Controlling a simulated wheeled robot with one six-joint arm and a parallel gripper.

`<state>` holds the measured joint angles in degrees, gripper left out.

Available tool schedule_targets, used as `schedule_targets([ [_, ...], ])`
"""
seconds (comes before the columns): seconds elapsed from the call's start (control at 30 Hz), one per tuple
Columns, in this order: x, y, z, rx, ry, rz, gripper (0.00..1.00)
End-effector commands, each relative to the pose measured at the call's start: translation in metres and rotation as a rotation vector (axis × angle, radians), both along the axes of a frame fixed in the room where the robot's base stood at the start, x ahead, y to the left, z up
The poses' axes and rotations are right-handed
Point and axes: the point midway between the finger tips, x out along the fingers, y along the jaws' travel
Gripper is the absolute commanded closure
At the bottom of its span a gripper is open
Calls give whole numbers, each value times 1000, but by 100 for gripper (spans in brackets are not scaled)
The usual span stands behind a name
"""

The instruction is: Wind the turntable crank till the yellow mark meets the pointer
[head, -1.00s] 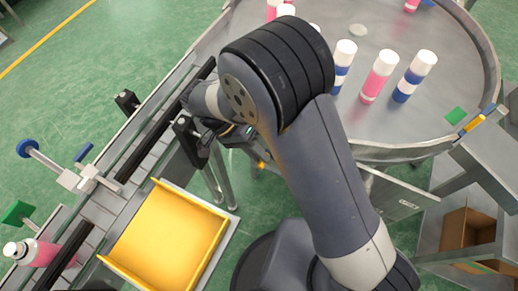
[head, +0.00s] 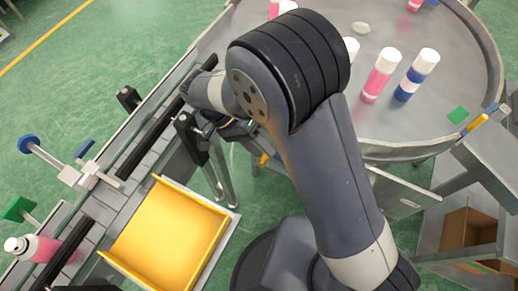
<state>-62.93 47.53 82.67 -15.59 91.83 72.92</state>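The turntable (head: 430,135) is a large round grey metal table with a raised rim at the upper right. Pink and blue-banded white-capped cans stand on it. A yellow piece (head: 478,121) shows at its right rim; I cannot tell whether it is the mark or the pointer. A small orange-yellow part (head: 264,159) shows below the near left rim, possibly on the crank, which I cannot make out clearly. My gripper (head: 228,128) is left of the turntable, near that part, largely hidden by my arm. Its fingers and any contact are unclear.
A conveyor (head: 100,208) runs diagonally at the left, with a blue-knobbed clamp (head: 88,174) and a pink can (head: 38,248). A yellow tray (head: 168,240) lies beside it. A grey stand with a cardboard box (head: 468,240) is at the lower right.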

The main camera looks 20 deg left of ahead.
Motion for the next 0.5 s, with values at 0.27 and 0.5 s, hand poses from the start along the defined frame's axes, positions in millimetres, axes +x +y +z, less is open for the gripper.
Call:
schedule_targets([
  [0.27, 0, 1, 55, 5, -3, 0, 62],
  [0.5, 0, 0, 79, 2, -1, 1, 62],
])
